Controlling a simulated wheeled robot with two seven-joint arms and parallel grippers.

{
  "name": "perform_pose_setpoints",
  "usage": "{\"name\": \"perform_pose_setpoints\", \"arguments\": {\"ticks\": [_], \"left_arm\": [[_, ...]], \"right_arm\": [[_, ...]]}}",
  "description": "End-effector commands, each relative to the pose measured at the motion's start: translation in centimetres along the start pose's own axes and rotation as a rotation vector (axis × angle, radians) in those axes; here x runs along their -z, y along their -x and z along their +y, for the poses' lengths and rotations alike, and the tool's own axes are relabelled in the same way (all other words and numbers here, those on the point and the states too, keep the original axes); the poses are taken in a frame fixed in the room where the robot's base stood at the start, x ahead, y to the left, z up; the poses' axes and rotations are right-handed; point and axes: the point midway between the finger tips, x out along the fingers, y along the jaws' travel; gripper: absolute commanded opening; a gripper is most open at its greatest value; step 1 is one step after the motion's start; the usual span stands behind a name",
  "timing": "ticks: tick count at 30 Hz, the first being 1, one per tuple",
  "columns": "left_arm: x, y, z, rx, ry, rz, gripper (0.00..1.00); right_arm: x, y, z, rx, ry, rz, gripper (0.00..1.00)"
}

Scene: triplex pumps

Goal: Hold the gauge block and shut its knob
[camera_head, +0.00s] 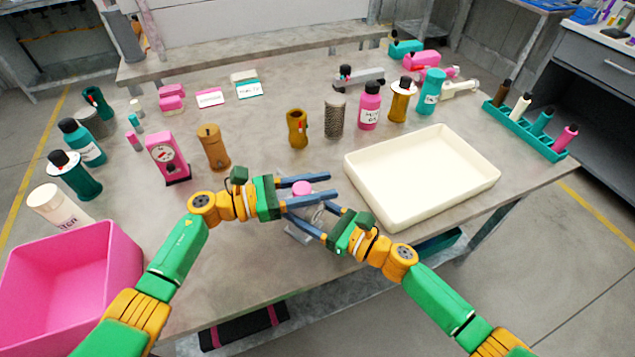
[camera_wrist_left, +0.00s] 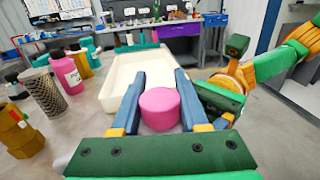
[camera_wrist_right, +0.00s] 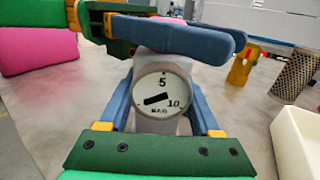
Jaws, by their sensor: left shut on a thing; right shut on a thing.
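The gauge block (camera_head: 299,232) is a grey body standing at the table's front edge, largely hidden by my fingers in the head view. In the right wrist view its round dial (camera_wrist_right: 162,95) faces the camera, with a dark needle and the marks 5 and 10. Its pink round knob (camera_head: 302,188) is on top and also shows in the left wrist view (camera_wrist_left: 160,108). My left gripper (camera_head: 330,191) is shut on the knob, one finger on each side. My right gripper (camera_head: 308,216) is shut on the block's body below, its fingers on both sides of the dial.
A cream tray (camera_head: 366,188) lies close on the right, a pink bin (camera_head: 110,262) at front left. The table left of the block is clear.

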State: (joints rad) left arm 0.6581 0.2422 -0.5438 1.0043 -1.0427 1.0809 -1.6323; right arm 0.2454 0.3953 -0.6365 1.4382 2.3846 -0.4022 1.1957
Motion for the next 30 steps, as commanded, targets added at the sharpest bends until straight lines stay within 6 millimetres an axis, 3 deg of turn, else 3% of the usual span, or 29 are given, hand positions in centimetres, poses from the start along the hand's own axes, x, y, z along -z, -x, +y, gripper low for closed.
{"name": "perform_pose_setpoints", "arguments": {"ticks": [9, 24, 25, 27, 30], "left_arm": [[0.21, 0.09, -0.29, 0.099, 0.002, 0.006, 0.0], [0.15, 0.13, -0.38, 0.114, 0.002, 0.004, 0.0], [0.15, 0.14, -0.38, 0.114, 0.002, 0.004, 0.52], [0.12, 0.13, -0.38, 0.114, 0.002, 0.003, 0.71], [0.08, 0.12, -0.39, 0.115, 0.002, 0.002, 0.74]], "right_arm": [[-0.15, -0.06, 0.15, -0.006, 0.002, -0.005, 0.0], [-0.18, -0.06, 0.12, -0.005, 0.001, -0.005, 0.0], [-0.18, -0.06, 0.12, -0.005, 0.001, -0.005, 0.0], [-0.17, -0.06, 0.11, -0.004, 0.001, -0.005, 0.0], [-0.16, -0.05, 0.08, -0.003, 0.001, -0.004, 0.0]]}}
